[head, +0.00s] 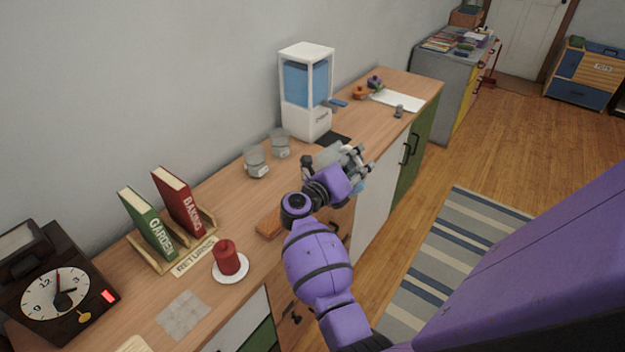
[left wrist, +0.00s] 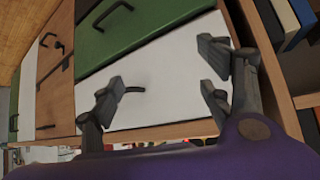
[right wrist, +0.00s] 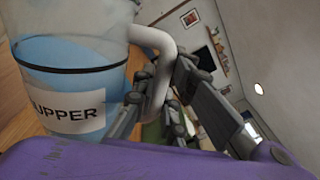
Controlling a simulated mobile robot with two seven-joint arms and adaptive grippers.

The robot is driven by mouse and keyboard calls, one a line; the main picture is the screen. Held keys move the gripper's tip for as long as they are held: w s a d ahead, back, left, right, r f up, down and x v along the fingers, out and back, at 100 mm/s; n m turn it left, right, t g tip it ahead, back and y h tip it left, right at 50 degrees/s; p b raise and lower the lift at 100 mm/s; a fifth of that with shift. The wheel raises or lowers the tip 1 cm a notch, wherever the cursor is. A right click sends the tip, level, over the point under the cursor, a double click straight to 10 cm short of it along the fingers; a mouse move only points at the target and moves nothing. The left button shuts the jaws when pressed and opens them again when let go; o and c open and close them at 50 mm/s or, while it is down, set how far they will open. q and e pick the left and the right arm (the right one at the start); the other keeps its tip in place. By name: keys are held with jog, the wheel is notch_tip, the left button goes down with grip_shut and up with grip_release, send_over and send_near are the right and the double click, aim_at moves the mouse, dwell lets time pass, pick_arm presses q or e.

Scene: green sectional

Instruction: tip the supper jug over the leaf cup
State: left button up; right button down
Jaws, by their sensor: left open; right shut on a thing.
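The supper jug (right wrist: 70,85) is a clear vessel with blue contents, a dark band, a white handle and a label reading "UPPER", its first letter cut off. My right gripper (right wrist: 150,95) is shut on its handle. In the head view the right gripper (head: 358,160) is over the counter's front edge, and mostly hides the jug. I cannot tell the jug's exact tilt. Two grey cups, one nearer (head: 256,162) and one farther (head: 280,144), stand left of the gripper; their small labels are unreadable, so I cannot tell which is the leaf cup. My left gripper (left wrist: 160,85) is open and empty before cabinet fronts.
A white dispenser (head: 307,92) with a blue tank stands behind the cups, with a dark mat (head: 333,139) beside it.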

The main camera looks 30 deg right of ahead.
pick_arm(q)
jog(key=shift+w+r, duration=0.1)
pick_arm(e)
jog(key=shift+w+r, duration=0.1)
jog(key=shift+r, duration=0.15)
jog(key=shift+w+a+r+n+p, duration=0.1)
jog(key=shift+w+r+n+p, duration=0.05)
jog(key=shift+r+n+p, duration=0.15)
pick_arm(q)
jog(key=shift+w+r, duration=0.6)
pick_arm(e)
jog(key=shift+f, duration=0.1)
pick_arm(q)
jog(key=shift+w+r, duration=0.1)
jog(key=shift+r, duration=0.05)
jog(key=shift+w+r+t+p, duration=0.3)
jog(key=shift+w+r+p, duration=0.05)
jog(key=shift+r, duration=0.15)
pick_arm(e)
jog(key=shift+w+r+n, duration=0.25)
jog(key=shift+r+n, duration=0.15)
jog(key=shift+n, duration=0.2)
jog(key=shift+w+a+r+n+p, duration=0.15)
jog(key=shift+w+r+n+p, duration=0.15)
jog(key=shift+r+n, duration=0.15)
pick_arm(q)
jog(key=shift+w+r, duration=0.4)
jog(key=shift+r, duration=0.1)
